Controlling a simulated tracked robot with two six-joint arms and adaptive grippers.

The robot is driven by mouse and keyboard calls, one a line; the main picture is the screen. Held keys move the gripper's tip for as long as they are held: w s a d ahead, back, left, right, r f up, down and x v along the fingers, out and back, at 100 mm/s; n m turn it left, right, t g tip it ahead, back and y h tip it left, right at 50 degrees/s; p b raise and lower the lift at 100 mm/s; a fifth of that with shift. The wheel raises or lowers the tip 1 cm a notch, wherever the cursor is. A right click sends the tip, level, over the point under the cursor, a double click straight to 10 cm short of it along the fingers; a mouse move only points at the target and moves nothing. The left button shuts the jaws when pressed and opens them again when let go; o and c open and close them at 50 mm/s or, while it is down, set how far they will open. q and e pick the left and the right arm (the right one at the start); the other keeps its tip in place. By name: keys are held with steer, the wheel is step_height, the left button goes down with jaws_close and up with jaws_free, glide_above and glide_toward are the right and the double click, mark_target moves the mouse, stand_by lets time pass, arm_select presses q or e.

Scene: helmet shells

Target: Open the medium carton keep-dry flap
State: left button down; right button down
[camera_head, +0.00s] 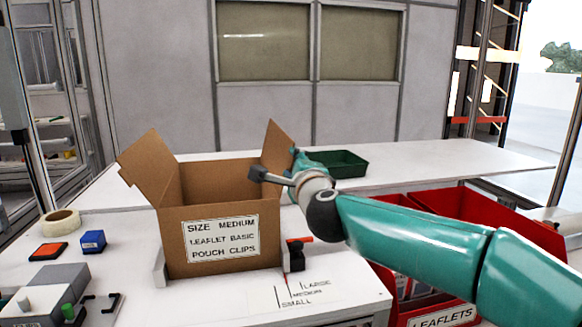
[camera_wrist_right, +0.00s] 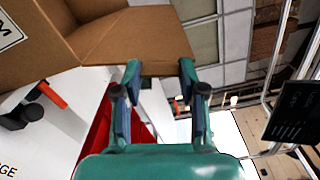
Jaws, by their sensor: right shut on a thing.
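The medium carton (camera_head: 218,225) is an open brown box on the white table, with a label reading SIZE MEDIUM, LEAFLET BASIC, POUCH CLIPS. Its left flap (camera_head: 148,168) leans outward and its right flap (camera_head: 277,148) stands up. My right gripper (camera_head: 282,171) is at the right flap, partly hidden behind its own wrist. My left gripper is not in view.
A green tray (camera_head: 338,163) lies behind my right arm, and red bins (camera_head: 500,220) stand at the right. A tape roll (camera_head: 61,222), blue block (camera_head: 93,241) and orange-topped pad (camera_head: 48,251) lie at the left. A small black stop with a red lever (camera_head: 295,256) stands right of the carton.

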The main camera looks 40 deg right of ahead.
steer(key=c, duration=0.6)
jaws_free()
steer(key=shift+w+f, duration=0.15)
steer(key=shift+c, duration=0.2)
steer(key=v, duration=1.2)
